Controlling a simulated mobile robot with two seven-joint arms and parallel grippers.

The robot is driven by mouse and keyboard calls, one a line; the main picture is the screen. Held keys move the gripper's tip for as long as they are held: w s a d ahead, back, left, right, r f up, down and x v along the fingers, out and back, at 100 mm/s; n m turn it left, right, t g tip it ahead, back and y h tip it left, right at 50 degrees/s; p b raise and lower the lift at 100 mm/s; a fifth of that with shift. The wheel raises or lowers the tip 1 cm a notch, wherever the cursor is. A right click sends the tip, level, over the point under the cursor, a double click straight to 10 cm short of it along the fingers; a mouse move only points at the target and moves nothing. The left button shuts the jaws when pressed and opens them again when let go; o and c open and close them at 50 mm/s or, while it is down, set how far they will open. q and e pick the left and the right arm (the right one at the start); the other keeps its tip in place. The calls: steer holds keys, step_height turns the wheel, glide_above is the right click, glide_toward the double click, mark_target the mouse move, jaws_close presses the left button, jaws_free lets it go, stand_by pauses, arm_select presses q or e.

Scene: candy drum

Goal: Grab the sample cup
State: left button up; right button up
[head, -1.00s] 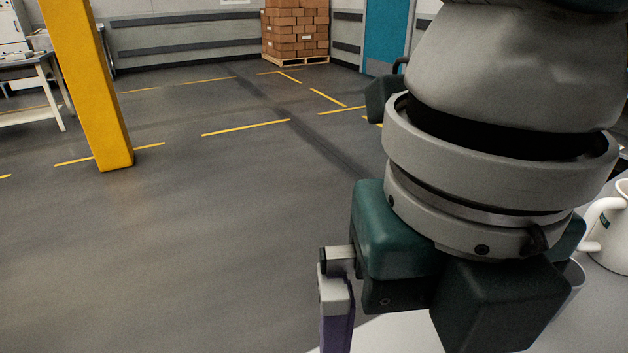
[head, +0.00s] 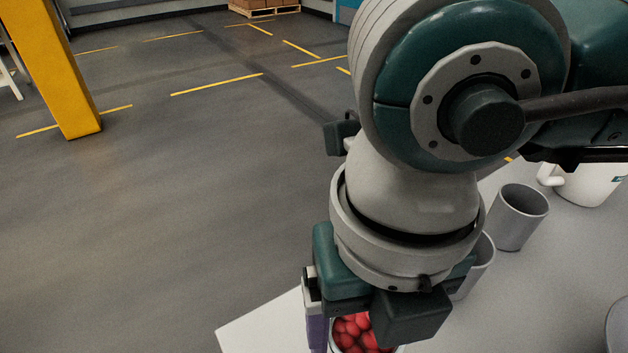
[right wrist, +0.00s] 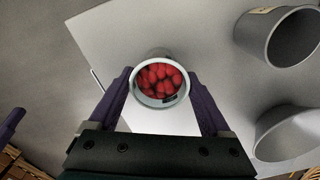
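A light-rimmed cup full of round red candies (right wrist: 160,86), which I take as the sample cup, is at the near part of the white table. In the head view the cup (head: 366,335) is partly hidden by my right arm. My right gripper (right wrist: 160,78) is over it with its purple fingers apart, one on each side. The gap to the cup is very small, and I cannot tell whether the fingers touch it. At the left edge of the right wrist view is a purple finger that looks like my left gripper (right wrist: 13,124); its opening is not visible.
Two grey cups stand on the table (head: 258,330): one upright (head: 520,222), one (head: 478,268) partly behind my right arm. A white mug (head: 592,185) is farther back. A grey round object (head: 618,325) is at the right edge. A yellow post (head: 55,70) stands on the floor.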

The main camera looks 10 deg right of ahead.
steer(key=c, duration=1.1)
